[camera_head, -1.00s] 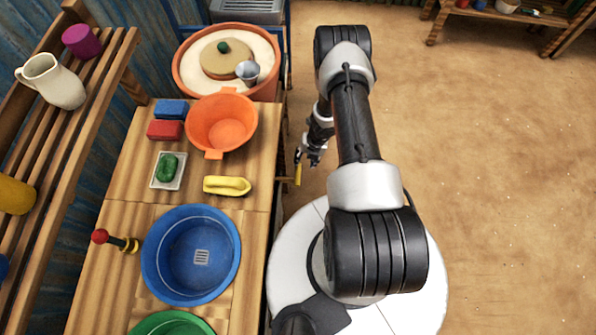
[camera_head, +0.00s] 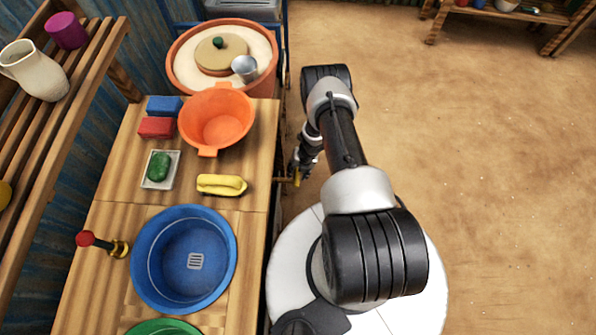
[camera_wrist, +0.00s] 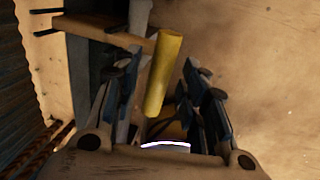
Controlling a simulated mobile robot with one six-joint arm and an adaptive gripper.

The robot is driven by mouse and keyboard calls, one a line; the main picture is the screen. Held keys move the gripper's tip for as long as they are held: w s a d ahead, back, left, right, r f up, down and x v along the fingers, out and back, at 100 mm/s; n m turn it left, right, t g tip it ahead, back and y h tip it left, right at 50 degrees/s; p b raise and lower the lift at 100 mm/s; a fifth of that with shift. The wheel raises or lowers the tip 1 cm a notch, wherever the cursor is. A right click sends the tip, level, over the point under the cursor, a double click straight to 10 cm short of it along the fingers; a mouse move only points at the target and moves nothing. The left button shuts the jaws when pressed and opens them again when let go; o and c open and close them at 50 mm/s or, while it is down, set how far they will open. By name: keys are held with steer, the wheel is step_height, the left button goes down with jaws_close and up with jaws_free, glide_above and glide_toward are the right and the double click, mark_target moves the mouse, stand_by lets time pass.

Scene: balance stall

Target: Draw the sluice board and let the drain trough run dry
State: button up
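A yellow grip (camera_wrist: 163,72) on a wooden bar (camera_wrist: 136,40) sticks out from the counter's side; I take it for the sluice board's handle. In the head view the yellow grip (camera_head: 297,178) is small, just off the counter's right edge. My gripper (camera_wrist: 160,98) is open, with one finger on each side of the grip in the wrist view; I see gaps between fingers and grip. In the head view my gripper (camera_head: 299,172) is beside the counter, partly hidden by my arm. The board itself and the drain trough cannot be made out.
A large tub (camera_head: 180,73) stands behind.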

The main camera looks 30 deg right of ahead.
steer(key=shift+c, duration=0.6)
jaws_close()
